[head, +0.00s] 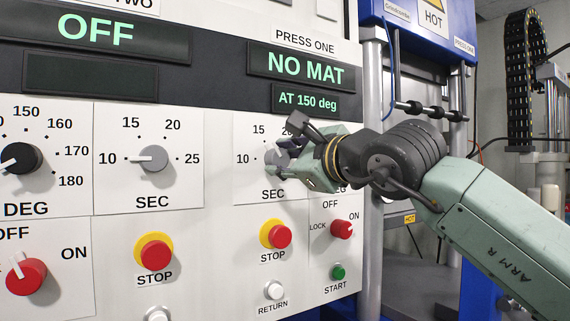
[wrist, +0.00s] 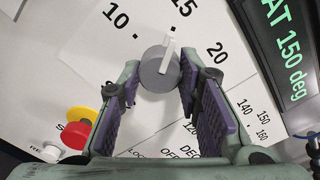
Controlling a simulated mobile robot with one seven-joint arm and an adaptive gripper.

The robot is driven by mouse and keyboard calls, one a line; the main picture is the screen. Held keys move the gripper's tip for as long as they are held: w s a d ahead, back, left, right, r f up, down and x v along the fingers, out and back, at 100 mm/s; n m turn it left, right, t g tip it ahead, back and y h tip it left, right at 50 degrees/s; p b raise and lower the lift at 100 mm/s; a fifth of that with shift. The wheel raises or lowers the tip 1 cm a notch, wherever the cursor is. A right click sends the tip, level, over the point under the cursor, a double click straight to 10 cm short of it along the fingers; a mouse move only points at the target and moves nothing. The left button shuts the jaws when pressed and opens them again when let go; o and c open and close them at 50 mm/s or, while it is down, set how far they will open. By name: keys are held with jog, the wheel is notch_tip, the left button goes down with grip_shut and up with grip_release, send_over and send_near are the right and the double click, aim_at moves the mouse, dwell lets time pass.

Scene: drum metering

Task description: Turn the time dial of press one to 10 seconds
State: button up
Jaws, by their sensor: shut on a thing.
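The press one time dial is a grey round knob (head: 274,156) on the white panel under the PRESS ONE display, marked 10, 15, 20, 25 and SEC. My gripper (head: 284,154) is at it and partly hides it. In the wrist view the knob (wrist: 157,72) sits between the tips of my gripper (wrist: 160,84), which is shut on its sides. Its white pointer (wrist: 168,55) points about at the 15 mark, away from the 10. In the head view my gripper hides the pointer and the 25 mark.
Below are a red-and-yellow STOP button (head: 279,236), a red LOCK/OFF/ON switch (head: 342,229), a green START button (head: 338,272) and a white RETURN button (head: 274,290). Press two's time dial (head: 153,158) is to the left. The display (head: 304,69) reads NO MAT.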

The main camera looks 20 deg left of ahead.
jog(key=n, duration=0.5)
jog(key=shift+n, duration=0.3)
jog(key=n+p, duration=0.1)
jog(key=n, duration=0.4)
jog(key=shift+n, duration=0.4)
jog(key=o, duration=1.1)
jog(key=shift+o, duration=0.2)
jog(key=v, duration=1.2)
